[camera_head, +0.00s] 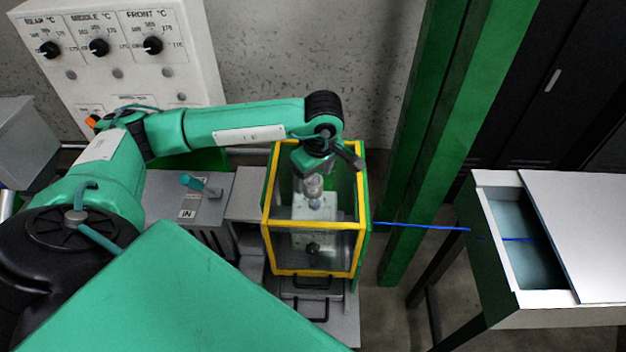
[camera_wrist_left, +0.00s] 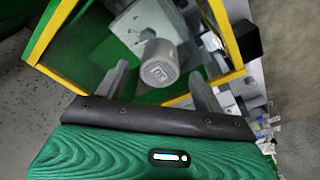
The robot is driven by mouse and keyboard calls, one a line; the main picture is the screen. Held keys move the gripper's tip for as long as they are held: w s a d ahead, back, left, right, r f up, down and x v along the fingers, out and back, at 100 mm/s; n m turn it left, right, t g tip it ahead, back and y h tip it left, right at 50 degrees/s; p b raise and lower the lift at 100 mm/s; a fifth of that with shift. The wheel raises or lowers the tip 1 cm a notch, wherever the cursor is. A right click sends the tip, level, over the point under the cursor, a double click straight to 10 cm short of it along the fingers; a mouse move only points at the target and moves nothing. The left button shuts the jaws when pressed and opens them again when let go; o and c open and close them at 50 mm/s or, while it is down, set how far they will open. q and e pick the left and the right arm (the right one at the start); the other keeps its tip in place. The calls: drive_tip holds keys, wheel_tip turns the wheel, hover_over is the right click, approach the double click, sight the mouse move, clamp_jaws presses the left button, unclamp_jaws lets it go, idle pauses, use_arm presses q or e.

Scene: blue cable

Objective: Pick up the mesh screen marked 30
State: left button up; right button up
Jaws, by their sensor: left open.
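My left gripper (camera_head: 322,168) is over the open top of a yellow-framed, clear-sided box (camera_head: 313,275), pointing down. In the left wrist view its two grey fingers (camera_wrist_left: 159,72) are spread apart, with nothing held. A grey cylinder (camera_wrist_left: 160,71) stands beyond and between the fingertips. Its round end face bears a dark mark that I cannot read for sure. In the head view the cylinder (camera_head: 313,188) shows just below the gripper, inside the frame. I cannot make out a separate mesh screen marked 30. My right gripper is not in view.
The yellow rim surrounds the space under the gripper. A green post (camera_head: 425,140) stands to the right. A blue cable (camera_head: 420,226) runs from the box to an open drawer (camera_head: 500,245) in a white table. A dial panel (camera_head: 120,50) is behind my left arm.

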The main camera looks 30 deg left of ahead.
use_arm(q)
drive_tip(key=shift+a+f+p, duration=0.1)
drive_tip(key=shift+f+p, duration=0.3)
drive_tip(key=shift+f, duration=0.9)
drive_tip(key=shift+w, duration=0.1)
drive_tip(key=shift+c, duration=0.3)
drive_tip(key=c, duration=1.1)
drive_tip(key=shift+r, duration=0.15)
